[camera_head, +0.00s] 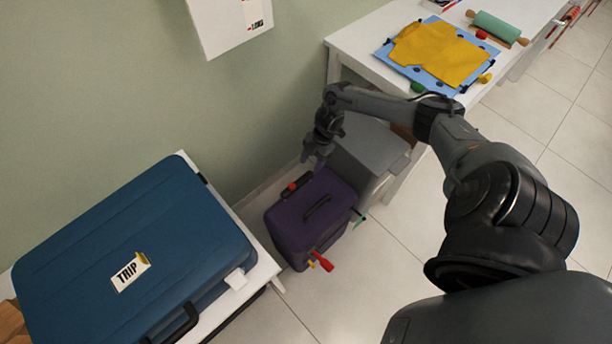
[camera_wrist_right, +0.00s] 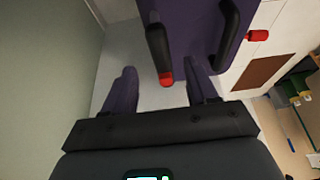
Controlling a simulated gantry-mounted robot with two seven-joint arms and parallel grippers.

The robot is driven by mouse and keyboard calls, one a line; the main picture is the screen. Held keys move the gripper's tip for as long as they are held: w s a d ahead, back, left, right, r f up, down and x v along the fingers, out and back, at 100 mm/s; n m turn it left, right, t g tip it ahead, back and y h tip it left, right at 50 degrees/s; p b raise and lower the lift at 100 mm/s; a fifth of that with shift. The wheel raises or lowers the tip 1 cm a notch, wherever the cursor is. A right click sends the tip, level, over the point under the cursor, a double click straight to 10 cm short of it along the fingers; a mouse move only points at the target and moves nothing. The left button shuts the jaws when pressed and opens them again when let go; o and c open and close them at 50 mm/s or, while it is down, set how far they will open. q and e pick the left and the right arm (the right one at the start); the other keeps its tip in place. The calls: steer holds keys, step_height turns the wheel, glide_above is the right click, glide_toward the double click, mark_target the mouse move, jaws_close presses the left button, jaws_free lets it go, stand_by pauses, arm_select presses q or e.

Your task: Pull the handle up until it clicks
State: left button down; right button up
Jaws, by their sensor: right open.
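A purple suitcase (camera_head: 318,207) stands on the floor between the two tables, with a black handle (camera_head: 317,207) on its upper face. A second black handle with a red end (camera_head: 291,187) shows at its far left edge. In the right wrist view, the black bar handle (camera_wrist_right: 159,48) ends in a red tip, and another black handle (camera_wrist_right: 232,35) lies to its right. My right gripper (camera_head: 313,163) is open above the suitcase's far edge. In the wrist view its fingers (camera_wrist_right: 162,92) are spread, with the red tip just ahead between them. My left gripper is not in view.
A blue suitcase (camera_head: 135,245) labelled TRIP lies on a white table at left. A grey box (camera_head: 370,150) stands right beside the purple suitcase. A white table (camera_head: 350,45) holds yellow cloth (camera_head: 437,52) and a rolling pin (camera_head: 497,28). Tiled floor is clear in front.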

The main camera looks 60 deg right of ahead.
mark_target(305, 177)
steer(key=shift+b+x, duration=0.8)
steer(key=shift+x, duration=2.35)
jaws_close()
